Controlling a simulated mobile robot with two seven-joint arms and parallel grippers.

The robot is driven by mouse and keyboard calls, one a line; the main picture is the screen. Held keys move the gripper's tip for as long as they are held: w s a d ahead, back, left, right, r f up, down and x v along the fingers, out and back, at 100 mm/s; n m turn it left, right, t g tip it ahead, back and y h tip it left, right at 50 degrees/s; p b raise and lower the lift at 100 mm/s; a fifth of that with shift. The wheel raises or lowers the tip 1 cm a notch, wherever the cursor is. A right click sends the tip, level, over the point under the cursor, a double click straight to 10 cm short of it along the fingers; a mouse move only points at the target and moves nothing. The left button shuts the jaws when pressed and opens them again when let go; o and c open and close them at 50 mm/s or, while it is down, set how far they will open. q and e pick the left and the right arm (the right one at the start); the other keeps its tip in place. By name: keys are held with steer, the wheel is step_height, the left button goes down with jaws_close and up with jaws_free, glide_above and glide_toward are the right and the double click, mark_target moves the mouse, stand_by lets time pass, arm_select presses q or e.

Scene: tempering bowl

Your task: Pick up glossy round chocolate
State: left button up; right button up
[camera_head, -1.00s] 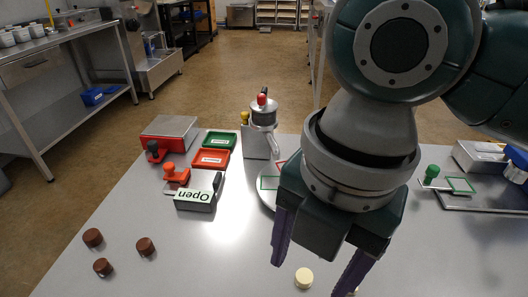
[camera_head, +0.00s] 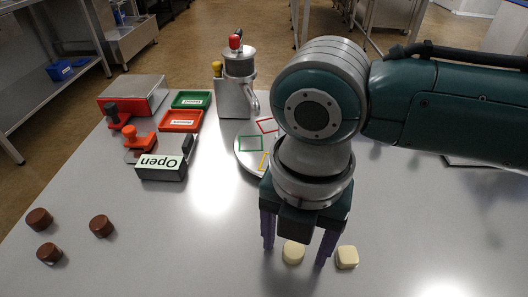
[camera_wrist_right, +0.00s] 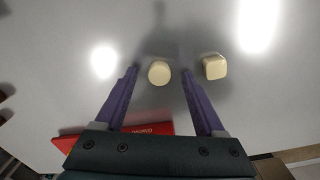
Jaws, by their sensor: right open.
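A cream round piece (camera_head: 293,252) lies on the grey table, and a cream square piece (camera_head: 347,257) lies to its right. Three brown round pieces, (camera_head: 39,219) at the left, (camera_head: 101,226) and (camera_head: 49,253), lie at the table's left. My right gripper (camera_head: 295,256) is open and points down, its purple fingers on either side of the cream round piece. In the right wrist view this piece (camera_wrist_right: 159,73) sits between the fingertips with gaps on both sides, and the square piece (camera_wrist_right: 214,67) lies outside them. I cannot tell which piece is glossiest. My left gripper is out of view.
A round turntable with coloured frames (camera_head: 247,150) stands behind my right gripper, partly hidden. A metal holder with a pot (camera_head: 236,98), green tray (camera_head: 192,100), red tray (camera_head: 181,121) and "Open" sign (camera_head: 161,168) stand farther back. The table's front middle is mostly clear.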

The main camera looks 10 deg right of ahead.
steer(key=shift+f, duration=0.1)
steer(key=shift+c, duration=0.2)
jaws_close()
stand_by(0.4)
